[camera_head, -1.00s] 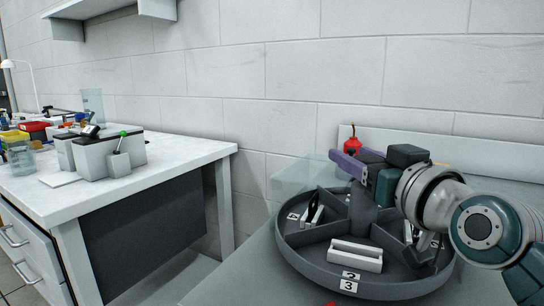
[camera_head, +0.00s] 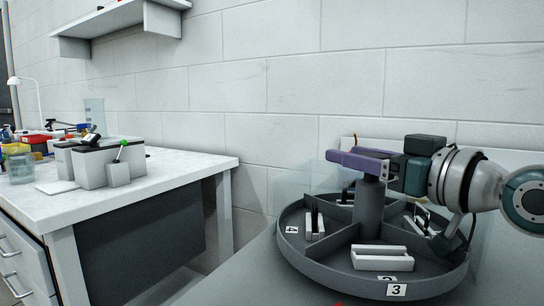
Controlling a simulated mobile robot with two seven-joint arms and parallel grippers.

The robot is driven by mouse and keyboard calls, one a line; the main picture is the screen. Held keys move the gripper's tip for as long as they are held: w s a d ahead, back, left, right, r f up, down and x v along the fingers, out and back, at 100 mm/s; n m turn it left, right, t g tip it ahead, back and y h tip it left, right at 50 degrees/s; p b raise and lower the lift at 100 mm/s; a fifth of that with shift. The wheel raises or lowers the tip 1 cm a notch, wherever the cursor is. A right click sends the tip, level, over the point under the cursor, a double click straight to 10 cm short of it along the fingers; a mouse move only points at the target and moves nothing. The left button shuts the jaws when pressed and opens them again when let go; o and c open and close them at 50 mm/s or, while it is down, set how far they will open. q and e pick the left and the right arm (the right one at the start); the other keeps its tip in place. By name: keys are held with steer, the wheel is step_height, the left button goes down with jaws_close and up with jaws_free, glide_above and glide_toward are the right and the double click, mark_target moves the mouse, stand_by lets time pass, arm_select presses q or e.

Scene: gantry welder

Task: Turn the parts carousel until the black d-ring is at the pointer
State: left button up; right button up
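The parts carousel (camera_head: 318,262) is a round dark grey tray at the right, with divided compartments around a central post (camera_head: 370,207). A white block (camera_head: 382,258) sits in its front compartment. A dark upright part in a white holder (camera_head: 314,224) stands in the left compartment, and another dark part (camera_head: 422,214) stands at the right. I cannot tell which is the black d-ring. A bit of red (camera_head: 340,304) at the bottom edge may be the pointer. My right gripper (camera_head: 345,159), with purple fingers, is at the post's top; its opening and any contact are unclear. My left gripper is out of view.
A rim label reading 3 (camera_head: 396,290) faces the front. A white workbench (camera_head: 150,188) with grey boxes (camera_head: 97,165) and a glass jar (camera_head: 19,164) stands at the left. A shelf (camera_head: 125,22) hangs above it. A block wall closes the back.

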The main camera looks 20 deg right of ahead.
steer(key=o, duration=0.4)
steer(key=p+v, duration=0.1)
steer(key=v, duration=0.9)
